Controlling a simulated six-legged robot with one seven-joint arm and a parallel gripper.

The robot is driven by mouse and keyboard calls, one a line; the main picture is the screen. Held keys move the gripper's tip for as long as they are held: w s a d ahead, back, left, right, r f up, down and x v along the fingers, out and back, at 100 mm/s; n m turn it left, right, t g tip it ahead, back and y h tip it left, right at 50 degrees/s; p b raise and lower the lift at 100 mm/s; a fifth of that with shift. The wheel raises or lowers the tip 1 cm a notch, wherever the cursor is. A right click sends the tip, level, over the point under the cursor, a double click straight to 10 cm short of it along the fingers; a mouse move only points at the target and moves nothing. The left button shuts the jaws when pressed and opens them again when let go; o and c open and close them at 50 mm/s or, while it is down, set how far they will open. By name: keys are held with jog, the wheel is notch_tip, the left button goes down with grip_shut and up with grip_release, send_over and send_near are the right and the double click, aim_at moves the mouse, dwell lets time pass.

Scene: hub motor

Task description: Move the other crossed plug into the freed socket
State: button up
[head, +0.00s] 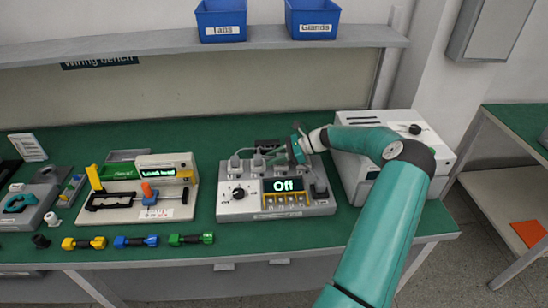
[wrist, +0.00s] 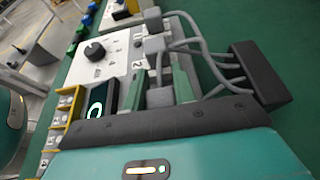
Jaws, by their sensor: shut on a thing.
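The tester box (head: 277,208) is pale grey, with a green display reading "Off" and a row of sockets along its back. Grey plugs with grey cables stand at its left (head: 236,163) and middle (head: 259,161). My gripper (head: 297,154) is over the right part of that row. In the wrist view its fingers (wrist: 158,85) are shut on a grey plug (wrist: 160,98).
The cables run to a dark block (wrist: 262,75) behind the box. A white cabinet (head: 348,165) stands close on the right. A load stand (head: 140,190) is on the left. Several coloured connectors (head: 135,241) lie in front. A shelf (head: 150,43) with blue bins is above.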

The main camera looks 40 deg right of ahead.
jog(key=o, duration=1.1)
jog(key=shift+c, duration=0.2)
jog(key=shift+r, duration=0.65)
jog(key=s+a+r, duration=0.7)
jog(key=s+r, duration=0.4)
jog(key=s, duration=0.1)
jog(key=shift+a+r, duration=0.25)
jog(key=shift+r, duration=0.15)
